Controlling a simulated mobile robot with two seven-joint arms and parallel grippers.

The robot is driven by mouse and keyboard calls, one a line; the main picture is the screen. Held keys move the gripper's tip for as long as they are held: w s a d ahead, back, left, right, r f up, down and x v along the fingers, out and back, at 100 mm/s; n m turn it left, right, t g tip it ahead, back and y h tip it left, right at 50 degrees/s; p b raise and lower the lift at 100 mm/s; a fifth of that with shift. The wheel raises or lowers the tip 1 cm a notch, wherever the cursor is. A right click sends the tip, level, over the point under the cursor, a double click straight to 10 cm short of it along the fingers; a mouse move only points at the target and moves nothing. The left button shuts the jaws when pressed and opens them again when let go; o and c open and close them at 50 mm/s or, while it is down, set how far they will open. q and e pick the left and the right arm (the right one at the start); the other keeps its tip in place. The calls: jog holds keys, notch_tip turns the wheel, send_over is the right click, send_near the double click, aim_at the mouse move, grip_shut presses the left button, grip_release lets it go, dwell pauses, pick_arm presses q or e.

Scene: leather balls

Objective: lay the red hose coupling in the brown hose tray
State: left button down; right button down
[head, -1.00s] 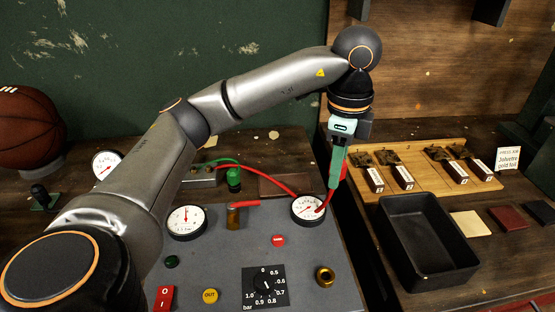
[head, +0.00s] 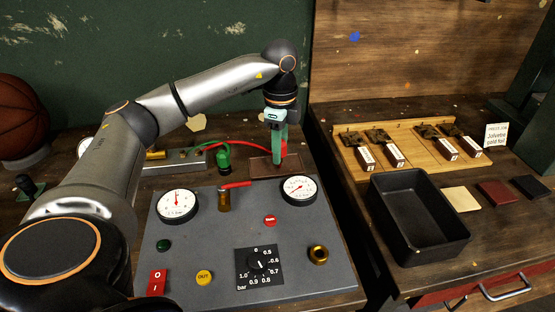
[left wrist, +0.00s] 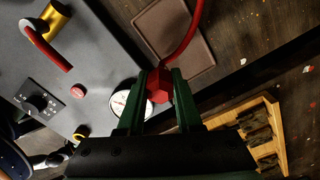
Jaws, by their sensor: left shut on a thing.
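My left gripper (head: 279,165) is shut on the red hose coupling (left wrist: 159,86), which shows as a red faceted piece between the green fingers in the left wrist view. A red hose (left wrist: 190,38) runs from the coupling; in the head view it reaches back toward the green fitting (head: 223,158). The brown hose tray (head: 260,168) is flat and shallow, behind the grey panel, with the gripper in front of or over its right part. The tray also shows ahead of the fingers in the left wrist view (left wrist: 160,28). Whether the coupling touches it, I cannot tell. My right gripper is not in view.
The grey panel (head: 215,255) carries two gauges, a brass valve with a red lever (head: 236,185), buttons and a dial. A black bin (head: 385,220) and a wooden board (head: 350,158) with small boxes stand on the right-hand bench, past a dark gap.

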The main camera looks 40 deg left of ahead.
pick_arm(q)
jog(key=f, duration=0.1)
jog(key=a+f, duration=0.1)
jog(key=f, duration=0.1)
jog(key=shift+d+f, duration=0.1)
jog(key=shift+f, duration=0.4)
jog(key=shift+f, duration=0.2)
jog(key=c, duration=0.9)
grip_release()
jog(key=shift+o, duration=0.2)
jog(key=shift+r, duration=0.1)
notch_tip(320, 180, up, 12)
jog(key=shift+r+p, duration=0.15)
jog(key=shift+p, duration=0.3)
